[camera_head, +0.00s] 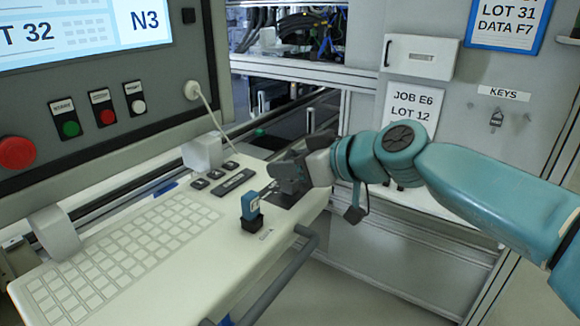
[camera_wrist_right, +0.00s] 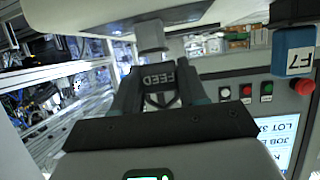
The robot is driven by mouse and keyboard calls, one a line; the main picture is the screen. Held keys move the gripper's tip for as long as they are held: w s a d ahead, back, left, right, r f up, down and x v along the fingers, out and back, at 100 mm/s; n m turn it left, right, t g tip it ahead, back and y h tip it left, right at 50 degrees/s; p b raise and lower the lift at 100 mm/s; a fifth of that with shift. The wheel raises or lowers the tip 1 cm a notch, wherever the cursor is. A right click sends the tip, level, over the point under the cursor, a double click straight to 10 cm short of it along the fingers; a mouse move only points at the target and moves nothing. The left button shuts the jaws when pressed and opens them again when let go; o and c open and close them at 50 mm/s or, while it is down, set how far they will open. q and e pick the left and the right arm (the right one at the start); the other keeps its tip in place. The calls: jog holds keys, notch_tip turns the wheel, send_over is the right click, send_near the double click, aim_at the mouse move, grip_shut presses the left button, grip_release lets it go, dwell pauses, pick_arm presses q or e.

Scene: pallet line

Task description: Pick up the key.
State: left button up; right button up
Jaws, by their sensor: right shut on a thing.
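My right gripper (camera_head: 288,178) is over the right end of the console desk, above a dark plate (camera_head: 283,199). In the right wrist view, my right gripper (camera_wrist_right: 158,88) is shut on a dark grey key head marked FEED (camera_wrist_right: 157,77). A lighter grey piece (camera_wrist_right: 150,36) lies beyond the head, towards the pale desk; I cannot tell whether it touches the desk. Another key (camera_head: 496,118) hangs under the KEYS label (camera_head: 503,94) on the wall at right. My left gripper is not in view.
A blue tagged block in a black base (camera_head: 252,207) stands on the desk close left of the gripper; it also shows in the wrist view (camera_wrist_right: 293,50). The keyboard (camera_head: 130,245) fills the desk's left. A grey rail (camera_head: 275,280) runs along the front edge.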

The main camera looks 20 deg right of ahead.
notch_tip(320, 180, up, 20)
jog(key=p, duration=0.6)
jog(key=shift+f, duration=0.25)
